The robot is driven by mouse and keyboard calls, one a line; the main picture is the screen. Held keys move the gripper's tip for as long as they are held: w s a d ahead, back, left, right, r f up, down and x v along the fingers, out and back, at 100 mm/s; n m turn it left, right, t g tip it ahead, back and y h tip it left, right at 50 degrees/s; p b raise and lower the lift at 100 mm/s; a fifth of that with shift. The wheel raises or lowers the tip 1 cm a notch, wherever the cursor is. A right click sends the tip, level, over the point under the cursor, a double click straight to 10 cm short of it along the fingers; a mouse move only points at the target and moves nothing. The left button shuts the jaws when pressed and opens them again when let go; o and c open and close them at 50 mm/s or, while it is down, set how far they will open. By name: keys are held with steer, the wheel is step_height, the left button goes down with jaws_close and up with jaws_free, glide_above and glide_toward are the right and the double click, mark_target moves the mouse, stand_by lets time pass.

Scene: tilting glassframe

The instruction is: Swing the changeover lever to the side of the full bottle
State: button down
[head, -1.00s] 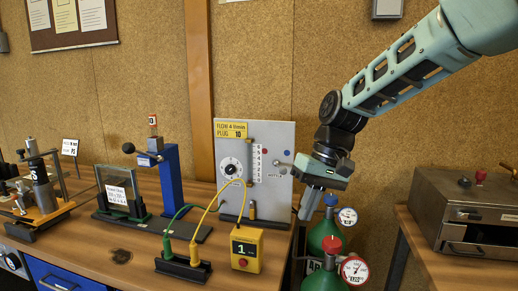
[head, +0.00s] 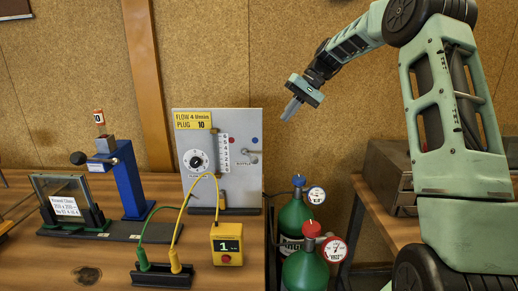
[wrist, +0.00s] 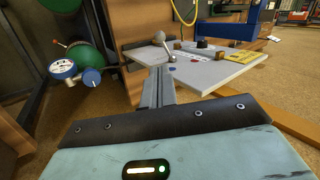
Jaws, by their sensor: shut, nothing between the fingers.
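The changeover lever (head: 245,153), grey with a ball end, is on the right part of the grey upright panel (head: 222,180), above the word BOTTLE. The lever also shows in the wrist view (wrist: 168,50), just beyond my fingertips. My gripper (head: 290,112) is shut and empty, up and right of the lever and apart from it; its fingers (wrist: 158,85) show in the wrist view. Two green bottles stand right of the bench: a blue-capped one (head: 293,222) with a blue-rimmed gauge (head: 316,196), and a red-capped one (head: 304,272) with a red-rimmed gauge (head: 333,250). I cannot read the gauges surely.
On the bench are a yellow box (head: 227,246) showing 1, a green and yellow plug block (head: 162,275), a blue stand (head: 130,180) and a framed glass pane (head: 66,200). A metal oven (head: 390,180) stands behind my arm. Air above the bottles is free.

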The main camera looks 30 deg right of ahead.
steer(key=shift+a+f, duration=0.1)
steer(key=p, duration=0.5)
glide_toward(250, 157)
steer(key=f, duration=0.1)
steer(key=a+f, duration=0.1)
steer(key=f, duration=0.1)
steer(key=a+f, duration=0.1)
steer(key=f, duration=0.1)
steer(key=shift+s+a, duration=0.25)
steer(key=shift+s, duration=0.15)
steer(key=shift+a+b, duration=0.1)
steer(key=shift+b, duration=0.25)
